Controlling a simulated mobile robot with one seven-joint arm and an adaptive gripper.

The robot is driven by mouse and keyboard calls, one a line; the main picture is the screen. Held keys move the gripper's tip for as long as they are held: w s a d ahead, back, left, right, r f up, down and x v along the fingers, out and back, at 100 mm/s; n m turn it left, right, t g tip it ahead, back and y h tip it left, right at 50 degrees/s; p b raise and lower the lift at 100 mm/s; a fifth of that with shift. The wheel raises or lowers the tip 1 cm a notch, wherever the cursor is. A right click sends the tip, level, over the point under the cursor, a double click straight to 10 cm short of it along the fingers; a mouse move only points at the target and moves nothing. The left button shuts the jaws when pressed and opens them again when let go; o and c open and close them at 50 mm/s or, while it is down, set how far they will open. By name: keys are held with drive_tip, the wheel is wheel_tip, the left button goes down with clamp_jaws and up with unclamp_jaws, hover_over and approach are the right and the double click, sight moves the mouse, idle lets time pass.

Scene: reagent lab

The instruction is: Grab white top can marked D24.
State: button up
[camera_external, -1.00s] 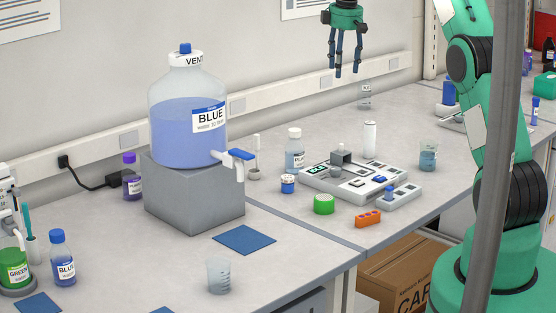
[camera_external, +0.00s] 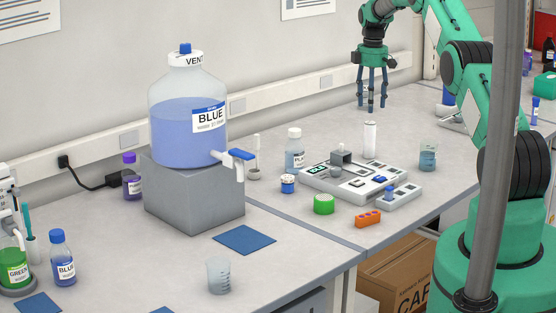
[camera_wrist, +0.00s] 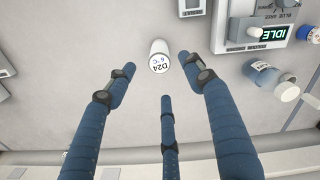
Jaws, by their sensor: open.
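The white can (camera_external: 370,140) stands upright on the bench behind the grey device. In the wrist view its white top (camera_wrist: 159,48) shows the mark D24 and "6°C". My gripper (camera_external: 371,106) hangs above and slightly behind the can, its blue fingers pointing down. The wrist view shows the fingers (camera_wrist: 157,78) spread apart, with the can just beyond the fingertips and nothing held between them.
The grey device (camera_external: 345,185) with an IDLE display (camera_wrist: 269,32) stands close to the can. A power strip (camera_external: 290,93) runs along the wall behind.

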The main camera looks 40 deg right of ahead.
sight(370, 141)
drive_tip(key=shift+d+f, duration=0.15)
drive_tip(key=shift+f, duration=0.15)
drive_tip(key=shift+f, duration=4.15)
drive_tip(key=shift+f+p, duration=0.45)
drive_tip(key=shift+f, duration=2.2)
clamp_jaws()
